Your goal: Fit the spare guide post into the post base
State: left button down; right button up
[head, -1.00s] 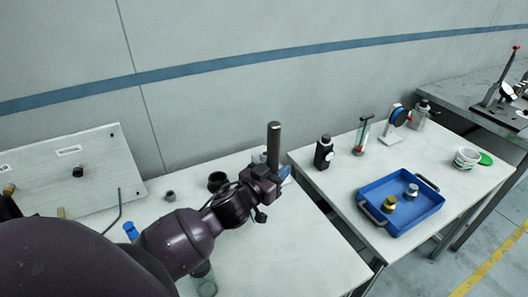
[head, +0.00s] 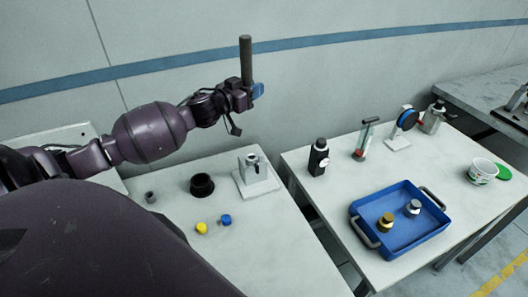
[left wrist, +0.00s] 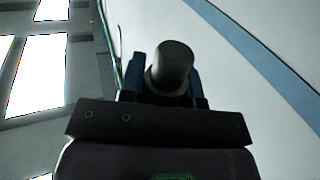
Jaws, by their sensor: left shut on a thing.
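The spare guide post (head: 246,60) is a dark grey cylinder, held upright in the head view. My left gripper (head: 252,92) is shut on its lower part, high above the bench. In the left wrist view the post (left wrist: 171,66) shows end-on between the blue fingers. A grey block with an opening in its top, on a pale plate, looks like the post base (head: 252,171). It stands on the left bench, below the gripper and apart from the post. My right gripper is not in view.
On the left bench (head: 262,245) are a black ring (head: 202,185), a small grey nut-like part (head: 151,197), a yellow cap (head: 202,228) and a blue cap (head: 225,220). A gap separates the right bench, which holds a blue tray (head: 368,238) and a black bottle (head: 318,158).

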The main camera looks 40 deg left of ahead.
pick_arm(q)
send_over(256, 154)
notch_tip(256, 154, down, 6)
notch_tip(256, 154, down, 9)
jog(key=shift+a+f+b, duration=0.1)
jog(key=shift+f+b, duration=0.1)
jog(key=shift+b, duration=0.55)
jog(key=shift+f, duration=0.7)
notch_tip(256, 154, down, 3)
jog(key=shift+b, duration=0.45)
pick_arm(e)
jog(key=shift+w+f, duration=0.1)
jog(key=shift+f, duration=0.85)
pick_arm(q)
jog(key=shift+f, duration=0.6)
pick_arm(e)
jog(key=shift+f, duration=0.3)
